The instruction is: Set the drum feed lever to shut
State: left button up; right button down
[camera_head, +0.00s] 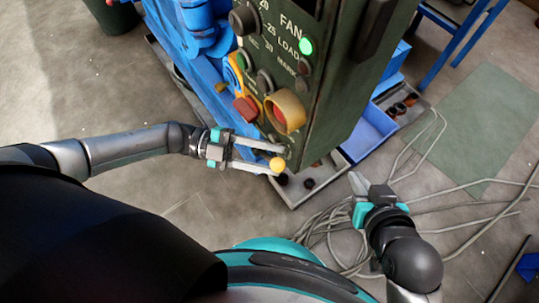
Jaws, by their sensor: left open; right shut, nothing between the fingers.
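A yellow ball knob (277,164), which looks like the end of the feed lever, sits low on the front of the green control panel (336,80). The lever's shaft is mostly hidden, and no label for it can be read. My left gripper (274,160) is open, its two fingers reaching right to the knob. The knob appears between or just in front of the fingertips; I cannot tell whether they touch it. My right gripper (357,182) is shut and empty, to the right of the panel and apart from it.
The panel carries a lit green button (306,46), a red button in a yellow collar (285,112) and several knobs. A blue bin (369,133) and a grey tray (314,183) lie below. Loose cables (325,228) cover the floor near my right arm.

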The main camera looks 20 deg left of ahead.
pick_arm(q)
jog(key=shift+d, duration=0.2)
grip_shut()
dwell(0.3)
dwell(1.1)
